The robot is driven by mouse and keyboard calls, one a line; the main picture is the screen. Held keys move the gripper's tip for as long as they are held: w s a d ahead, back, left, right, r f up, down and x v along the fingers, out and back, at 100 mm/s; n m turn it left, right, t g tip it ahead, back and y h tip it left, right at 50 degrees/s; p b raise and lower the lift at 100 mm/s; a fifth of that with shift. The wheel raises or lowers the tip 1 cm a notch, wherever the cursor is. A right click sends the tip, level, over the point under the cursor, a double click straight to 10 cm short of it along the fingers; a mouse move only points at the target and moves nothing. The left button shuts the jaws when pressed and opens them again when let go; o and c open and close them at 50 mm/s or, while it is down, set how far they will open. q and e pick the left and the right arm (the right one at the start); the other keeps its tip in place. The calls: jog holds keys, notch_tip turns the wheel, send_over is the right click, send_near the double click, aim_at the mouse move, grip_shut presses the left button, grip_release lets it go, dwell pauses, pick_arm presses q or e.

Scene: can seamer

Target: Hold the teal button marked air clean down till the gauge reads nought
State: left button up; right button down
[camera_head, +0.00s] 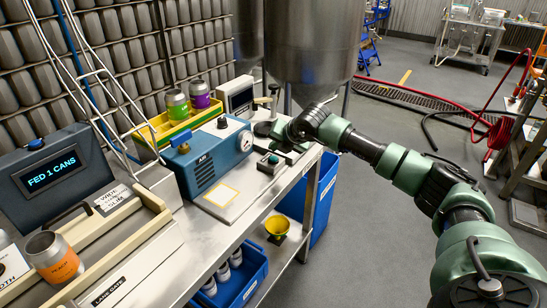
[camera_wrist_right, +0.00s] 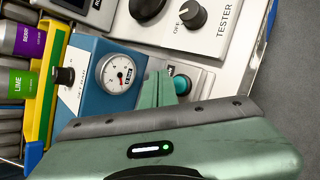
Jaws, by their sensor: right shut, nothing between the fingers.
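The teal button (camera_wrist_right: 181,84) sits on a small grey box, partly hidden by my fingers in the right wrist view. In the head view the box (camera_head: 268,164) stands to the right of the blue air unit (camera_head: 208,160). The round gauge (camera_wrist_right: 115,72) is on the blue unit's face; its needle is off to one side, but the reading is too small to be sure of. My right gripper (camera_wrist_right: 159,82) is shut and empty, its fingertips beside the button on the gauge side; whether they touch it I cannot tell. My left gripper is not in view.
A white tester panel (camera_wrist_right: 205,30) with black knobs lies beyond the button. A yellow-green rack (camera_head: 178,124) holds lime and berry cans behind the blue unit. A pale square plate (camera_head: 219,196) lies in front. A screen (camera_head: 52,176) reads "FED 1 CANS".

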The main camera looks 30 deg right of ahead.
aim_at(275, 159)
jog(key=shift+r+p, duration=0.7)
jog(key=shift+r, duration=1.3)
